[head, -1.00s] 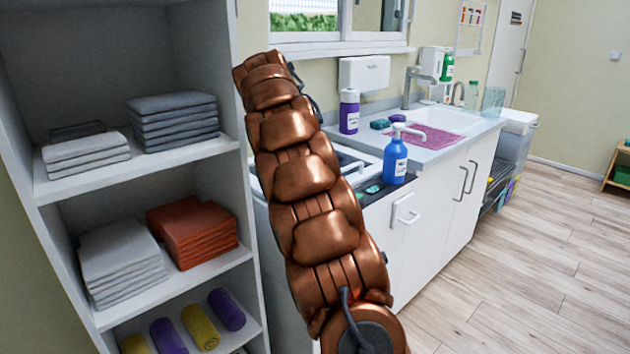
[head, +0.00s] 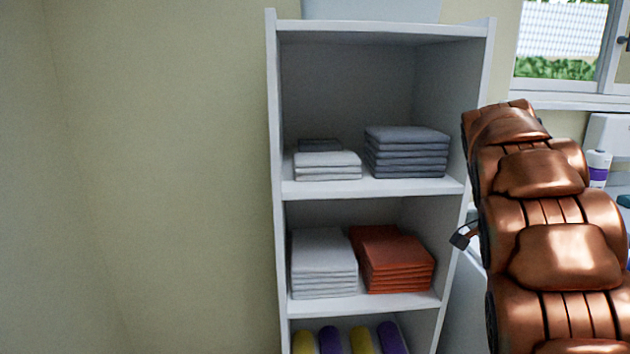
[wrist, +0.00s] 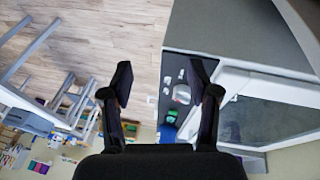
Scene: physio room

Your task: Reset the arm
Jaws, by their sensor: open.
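My gripper (wrist: 161,88) shows in the wrist view with its two dark fingers spread wide apart. It is open, and nothing is between the fingers. Beyond the fingers the wrist view shows wood floor on the left and a grey surface on the right. In the head view my copper-coloured arm rises along the right side.
A white shelf unit (head: 276,240) stands left of my arm in the head view. It holds grey towels (head: 407,152), orange towels (head: 398,262) and rolled purple and yellow items. A window (head: 563,45) is at the upper right. Bare wall fills the left.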

